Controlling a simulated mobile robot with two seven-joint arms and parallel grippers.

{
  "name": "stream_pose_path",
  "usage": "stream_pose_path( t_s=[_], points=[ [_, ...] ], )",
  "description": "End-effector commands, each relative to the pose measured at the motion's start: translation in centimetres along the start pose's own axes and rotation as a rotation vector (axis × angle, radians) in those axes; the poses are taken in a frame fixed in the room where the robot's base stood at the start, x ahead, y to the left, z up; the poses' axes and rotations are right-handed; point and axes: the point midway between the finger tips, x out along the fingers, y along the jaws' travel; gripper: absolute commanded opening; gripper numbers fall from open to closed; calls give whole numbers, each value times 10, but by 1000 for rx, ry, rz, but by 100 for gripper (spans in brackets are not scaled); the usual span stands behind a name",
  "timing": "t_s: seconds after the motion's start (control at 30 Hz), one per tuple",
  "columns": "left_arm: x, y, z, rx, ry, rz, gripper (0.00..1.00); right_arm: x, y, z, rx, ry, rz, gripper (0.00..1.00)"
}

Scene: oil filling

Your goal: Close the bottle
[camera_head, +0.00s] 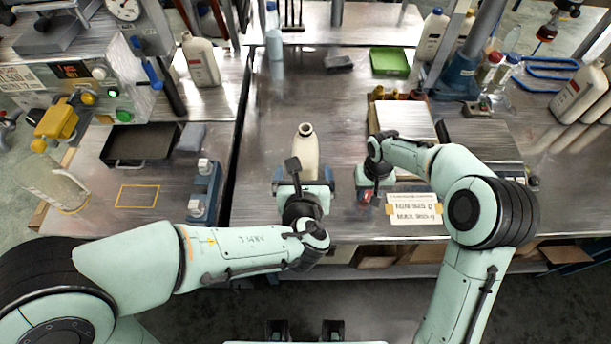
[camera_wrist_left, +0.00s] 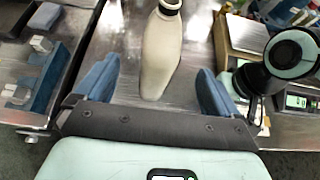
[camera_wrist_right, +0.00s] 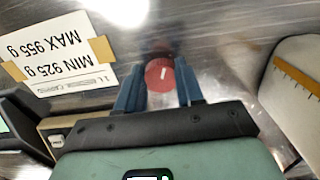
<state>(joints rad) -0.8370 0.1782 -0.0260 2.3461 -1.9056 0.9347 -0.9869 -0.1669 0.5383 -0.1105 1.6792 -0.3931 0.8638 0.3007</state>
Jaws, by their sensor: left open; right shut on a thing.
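A cream bottle (camera_head: 306,152) stands upright on the metal bench, its mouth open with no cap on it. My left gripper (camera_head: 303,176) is open, with its blue fingers on either side of the bottle. In the left wrist view the bottle (camera_wrist_left: 160,52) stands between the spread fingers, with gaps on both sides. My right gripper (camera_wrist_right: 160,85) is shut on a red cap (camera_wrist_right: 160,74), held near the bench to the right of the bottle. In the head view the red cap (camera_head: 365,197) shows partly below the right gripper.
A paper label (camera_head: 413,209) with weight limits is taped to the bench right of my right gripper. A green tray (camera_head: 389,61) lies farther back.

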Motion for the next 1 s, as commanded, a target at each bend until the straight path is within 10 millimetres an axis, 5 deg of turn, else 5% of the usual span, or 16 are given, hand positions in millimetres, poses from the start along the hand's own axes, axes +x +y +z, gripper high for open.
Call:
stream_pose_path(
  t_s=[0.4,0.8,1.0],
  points=[
    [62,0,-1,0,3,3,96,-1,0,-1,0,1,0,9],
    [67,0,0,0,2,2,96,-2,0,-1,0,1,0,9],
    [94,-3,1,2,3,4,96,-10,0,-4,0,6,0,9]
  ],
)
